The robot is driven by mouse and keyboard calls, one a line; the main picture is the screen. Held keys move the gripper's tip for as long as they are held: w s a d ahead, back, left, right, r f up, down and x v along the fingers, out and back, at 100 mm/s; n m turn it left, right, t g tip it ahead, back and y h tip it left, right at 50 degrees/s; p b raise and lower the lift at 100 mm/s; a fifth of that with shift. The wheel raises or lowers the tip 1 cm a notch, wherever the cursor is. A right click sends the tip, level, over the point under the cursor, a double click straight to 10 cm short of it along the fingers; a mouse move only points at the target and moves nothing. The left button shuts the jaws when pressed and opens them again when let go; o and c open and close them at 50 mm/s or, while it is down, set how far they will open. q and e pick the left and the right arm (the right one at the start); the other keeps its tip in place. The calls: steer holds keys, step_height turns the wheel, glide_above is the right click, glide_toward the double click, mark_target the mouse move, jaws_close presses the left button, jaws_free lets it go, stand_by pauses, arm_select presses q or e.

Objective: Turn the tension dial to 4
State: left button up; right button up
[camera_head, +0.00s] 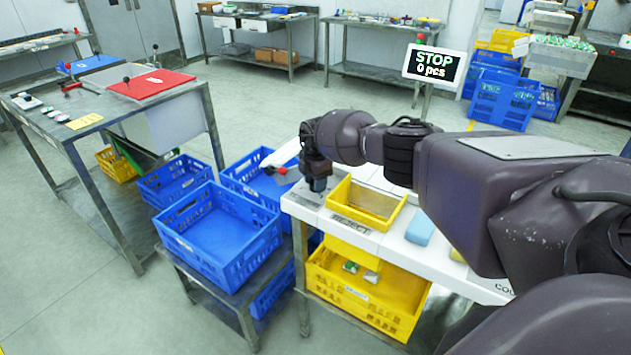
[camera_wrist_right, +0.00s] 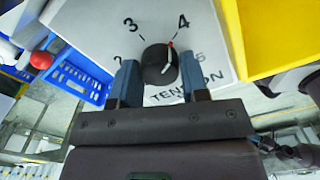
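The tension dial (camera_wrist_right: 160,66) is a round black knob on a white panel in the right wrist view. Its white pointer with a red tip points up and slightly right, at or very near the mark for 4. The numbers 3 and 4 stand above it, and the word TENSION is below, partly covered. My right gripper (camera_wrist_right: 160,72) has one blue-grey finger on each side of the knob, very close to it. I cannot tell whether the fingers touch it. In the head view my right gripper (camera_head: 318,184) points down at the white table's left end; the dial is hidden there. My left gripper is not in view.
A yellow REJECT tray (camera_head: 361,221) lies close to the right of my gripper. A red-balled lever (camera_head: 283,170) is to its left. Blue crates (camera_head: 222,238) stand left of the table. A screen (camera_head: 436,66) reads STOP, 0 pcs.

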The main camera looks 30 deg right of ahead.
steer(key=o, duration=0.4)
steer(key=shift+c, duration=0.2)
steer(key=shift+r, duration=0.35)
step_height(320, 180, up, 10)
steer(key=p, duration=0.2)
steer(key=shift+p, duration=0.35)
